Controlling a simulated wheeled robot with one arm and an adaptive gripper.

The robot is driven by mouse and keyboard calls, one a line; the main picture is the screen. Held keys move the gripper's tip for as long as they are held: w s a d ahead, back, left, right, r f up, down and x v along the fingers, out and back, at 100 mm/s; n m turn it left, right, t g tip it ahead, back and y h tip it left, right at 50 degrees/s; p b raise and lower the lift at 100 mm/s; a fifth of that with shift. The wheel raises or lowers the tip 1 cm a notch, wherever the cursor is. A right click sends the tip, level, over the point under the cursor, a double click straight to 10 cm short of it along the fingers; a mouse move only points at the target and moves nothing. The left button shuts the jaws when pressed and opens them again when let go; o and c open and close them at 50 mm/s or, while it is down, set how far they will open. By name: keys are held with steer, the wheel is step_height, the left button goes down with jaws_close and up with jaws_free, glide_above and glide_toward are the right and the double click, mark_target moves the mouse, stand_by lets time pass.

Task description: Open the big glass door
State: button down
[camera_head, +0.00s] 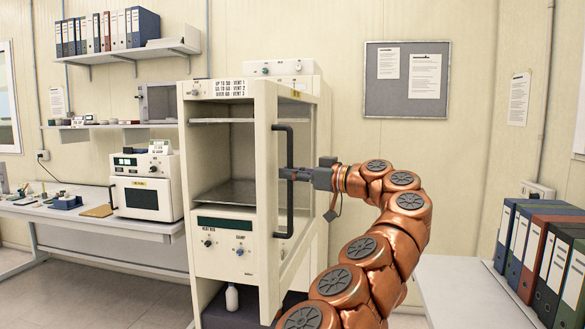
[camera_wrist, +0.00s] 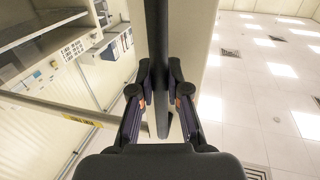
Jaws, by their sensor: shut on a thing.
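The big glass door (camera_head: 265,200) of the tall cream cabinet stands ajar, swung out toward me, with its frame seen at an angle. Its long black upright handle (camera_head: 290,215) is on the door's outer side. My gripper (camera_head: 287,174) reaches in from the right and is shut on the handle at about mid height. In the wrist view the handle (camera_wrist: 156,35) runs upright between the two fingers of my gripper (camera_wrist: 159,75). The fingertips partly hide that stretch of the bar.
The cabinet's inside (camera_head: 222,160) shows shelves. A white oven-like device (camera_head: 145,190) stands on the left bench. Binders (camera_head: 545,255) stand on the right table (camera_head: 455,285). A grey notice board (camera_head: 385,98) hangs on the back wall. Floor is free at front left.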

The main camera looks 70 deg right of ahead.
steer(key=shift+f, duration=0.1)
stand_by(0.3)
steer(key=c, duration=1.1)
jaws_free()
steer(key=shift+c, duration=0.2)
steer(key=shift+s, duration=0.1)
steer(key=s+a, duration=0.1)
steer(key=s, duration=1)
steer(key=shift+s+a, duration=0.3)
